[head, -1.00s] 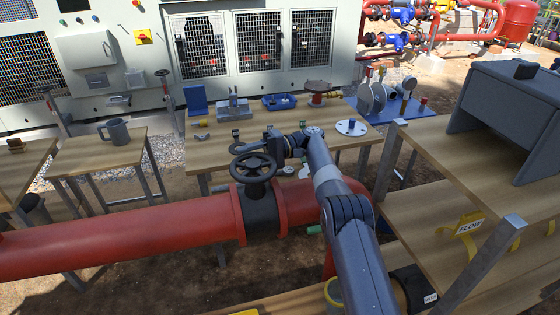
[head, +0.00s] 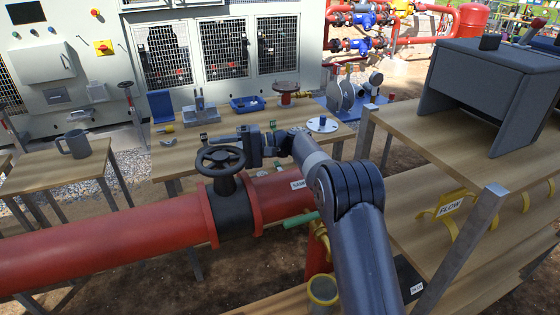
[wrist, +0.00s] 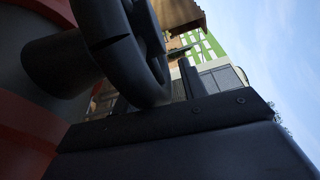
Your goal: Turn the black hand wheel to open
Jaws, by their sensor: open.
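The black hand wheel (head: 220,159) lies roughly level on top of a black valve body (head: 230,213) set in a thick red pipe. In the head view my gripper (head: 246,146) is at the right side of the wheel, close to its rim. In the wrist view the wheel's rim (wrist: 122,45) fills the upper left, very near the gripper (wrist: 186,85). The gripper is open. I cannot tell whether a finger touches the rim, and part of the fingers is hidden.
The red pipe (head: 110,243) crosses the lower left. A wooden table (head: 185,153) with parts stands behind the wheel. A shelf with a grey box (head: 480,95) is on the right. A grey mug (head: 74,144) stands on a small table at left.

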